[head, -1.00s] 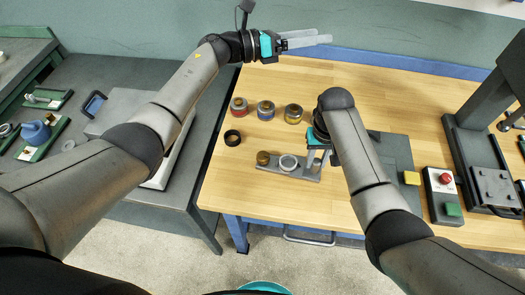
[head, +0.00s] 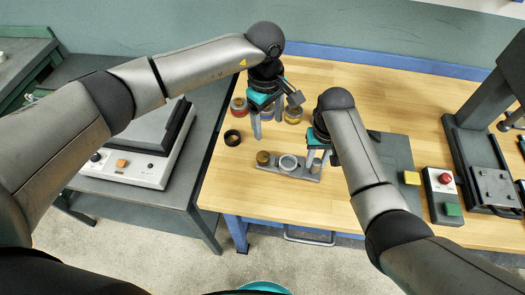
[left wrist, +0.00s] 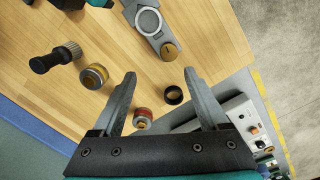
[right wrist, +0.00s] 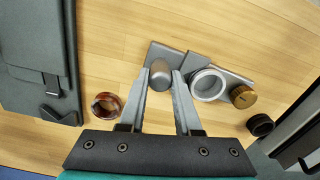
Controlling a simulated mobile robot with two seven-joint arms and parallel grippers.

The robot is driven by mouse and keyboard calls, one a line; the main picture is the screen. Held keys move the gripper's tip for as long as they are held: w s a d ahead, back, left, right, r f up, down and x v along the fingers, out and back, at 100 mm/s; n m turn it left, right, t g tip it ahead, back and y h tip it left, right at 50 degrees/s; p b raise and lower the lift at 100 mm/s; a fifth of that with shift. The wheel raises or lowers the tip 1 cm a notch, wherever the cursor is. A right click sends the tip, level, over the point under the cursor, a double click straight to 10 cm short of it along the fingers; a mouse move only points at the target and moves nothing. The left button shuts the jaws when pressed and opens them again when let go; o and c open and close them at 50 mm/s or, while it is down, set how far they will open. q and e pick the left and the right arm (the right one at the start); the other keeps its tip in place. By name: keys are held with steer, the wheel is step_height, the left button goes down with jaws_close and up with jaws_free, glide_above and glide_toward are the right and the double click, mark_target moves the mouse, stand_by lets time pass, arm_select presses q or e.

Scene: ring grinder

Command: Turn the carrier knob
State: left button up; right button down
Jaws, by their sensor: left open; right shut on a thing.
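The grey carrier plate (head: 303,173) lies on the wooden table with a silver ring (head: 288,162) in its middle. A brass knob (head: 263,157) stands at its left end; the left wrist view also shows this knob (left wrist: 169,51). A grey-brown cylindrical post (right wrist: 160,75) stands at the carrier's other end. My right gripper (right wrist: 161,73) is shut on this post, and my arm partly hides it in the head view. My left gripper (head: 266,130) is open and empty, pointing down above the table behind the brass knob, apart from it.
A black ring (head: 233,137) lies left of the carrier. A red-banded cup (head: 238,105) and a yellow cup (head: 293,114) stand behind; my left gripper hides much between them. A black-handled tool (left wrist: 55,57) lies nearby. A button box (head: 441,193) stands right.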

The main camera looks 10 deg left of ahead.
mark_target(262, 156)
arm_select(q)
steer(key=shift+y, duration=0.3)
steer(key=f, duration=0.4)
steer(key=a+f, duration=0.1)
steer(key=f, duration=0.7)
steer(key=shift+s+a+f, duration=0.15)
steer(key=shift+s+f, duration=0.15)
steer(key=shift+s, duration=0.1)
jaws_close()
